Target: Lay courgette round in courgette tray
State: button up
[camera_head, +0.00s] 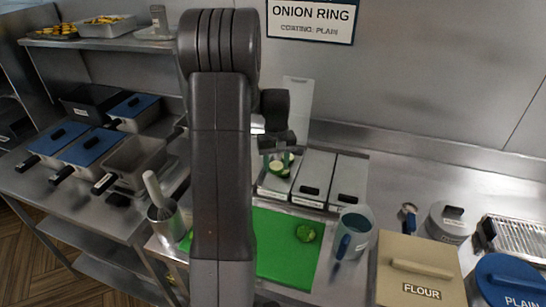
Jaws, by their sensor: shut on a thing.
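The courgette tray (262,190) is the open leftmost of a row of narrow metal trays behind the green board. Green-rimmed pale courgette rounds (276,168) show at its far part. My gripper (277,153) points down over this tray, close above the rounds. It is shut on a courgette round, but the fingertips are small and dark, and I cannot tell which round is held or whether it touches the tray. My own arm hides the area left of the tray.
Two trays (313,178) beside it are lidded. A green board (285,262) in front carries a green piece (306,232). A blue-grey jug (352,235), flour bin (418,275) and blue lid (508,280) stand right. A metal pot (166,222) stands left. A pale panel (298,105) stands upright behind.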

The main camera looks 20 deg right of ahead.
jog(key=shift+s+f, duration=0.15)
jog(key=shift+f, duration=0.35)
notch_tip(320, 180, down, 7)
jog(key=b, duration=0.5)
jog(key=shift+r, duration=0.15)
jog(key=o, duration=0.8)
jog(key=shift+o, duration=0.2)
notch_tip(320, 180, up, 14)
jog(key=shift+f+b, duration=0.1)
jog(key=shift+b, duration=0.45)
jog(key=shift+f, duration=0.1)
